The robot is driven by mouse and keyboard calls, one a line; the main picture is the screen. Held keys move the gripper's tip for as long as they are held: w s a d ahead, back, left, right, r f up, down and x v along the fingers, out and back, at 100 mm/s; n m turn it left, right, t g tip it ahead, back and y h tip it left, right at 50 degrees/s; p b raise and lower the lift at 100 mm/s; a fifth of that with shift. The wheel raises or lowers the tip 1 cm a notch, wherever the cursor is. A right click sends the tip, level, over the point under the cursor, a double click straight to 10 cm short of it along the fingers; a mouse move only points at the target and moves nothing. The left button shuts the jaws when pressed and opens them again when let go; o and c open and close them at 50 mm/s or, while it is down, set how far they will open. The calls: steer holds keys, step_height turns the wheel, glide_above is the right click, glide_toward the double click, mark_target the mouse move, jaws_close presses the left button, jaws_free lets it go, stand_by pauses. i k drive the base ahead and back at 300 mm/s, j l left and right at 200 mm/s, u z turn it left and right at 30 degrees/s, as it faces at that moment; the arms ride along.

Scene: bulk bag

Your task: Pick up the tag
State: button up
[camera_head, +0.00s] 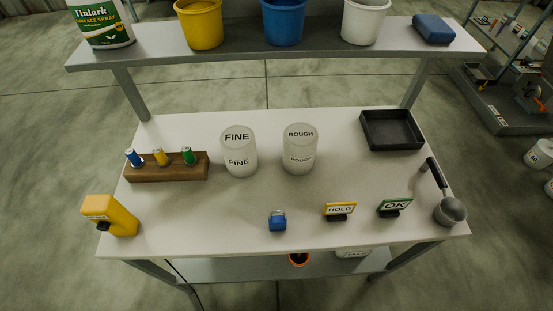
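Two small tags stand near the front right of the white tabletop in the head view. The yellow-framed tag (340,210) reads HOLD and stands on a dark base. The green-framed tag (394,206) reads OK, also on a dark base, to its right. The two are apart, and nothing covers them. The task line does not say which tag is meant. My gripper is not in view.
A blue item (277,222) sits left of the HOLD tag. A scoop (450,211) lies right of the OK tag. FINE (239,152) and ROUGH (299,149) jars, a black tray (391,130), a wooden rack (167,168) and a yellow device (110,215) surround the clear middle.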

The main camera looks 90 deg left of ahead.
mark_target(334, 212)
steer(key=i+l+u, duration=0.1)
steer(key=u, duration=0.35)
steer(key=i+l+u, duration=0.1)
steer(key=u, duration=0.4)
steer(key=l+u, duration=0.2)
steer(key=u, duration=0.25)
steer(key=l+u, duration=0.15)
steer(key=u, duration=0.3)
steer(key=l+u, duration=0.35)
steer(key=l, duration=0.25)
steer(key=k+l+u, duration=0.1)
steer(key=l+u, duration=0.2)
steer(key=l, duration=0.25)
steer(key=k+l, duration=0.1)
steer(key=l, duration=0.5)
